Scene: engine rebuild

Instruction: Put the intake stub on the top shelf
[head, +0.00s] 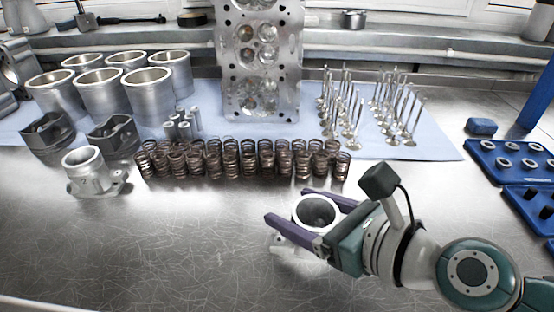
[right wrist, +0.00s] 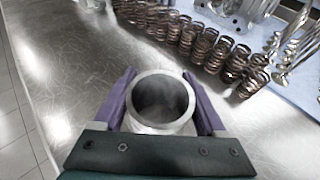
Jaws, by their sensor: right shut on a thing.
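A grey metal intake stub (head: 317,212), a short open tube with a flange at its base, is between the purple fingers of my right gripper (head: 287,205), which is shut on it. It stands upright at or just above the bench; I cannot tell whether it touches. The right wrist view shows its round rim (right wrist: 163,97) between both fingers. A second similar stub (head: 84,170) with a flange stands on the bench at the left. A metal shelf (head: 400,48) runs along the back wall above the bench. My left gripper is not in view.
A row of springs (head: 240,160) stands beyond the gripper. Behind are valves (head: 370,105), a cylinder head (head: 262,60), liners (head: 100,85) and pistons (head: 48,132). Blue trays (head: 510,160) lie at the right. The front-left bench (head: 160,245) is clear.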

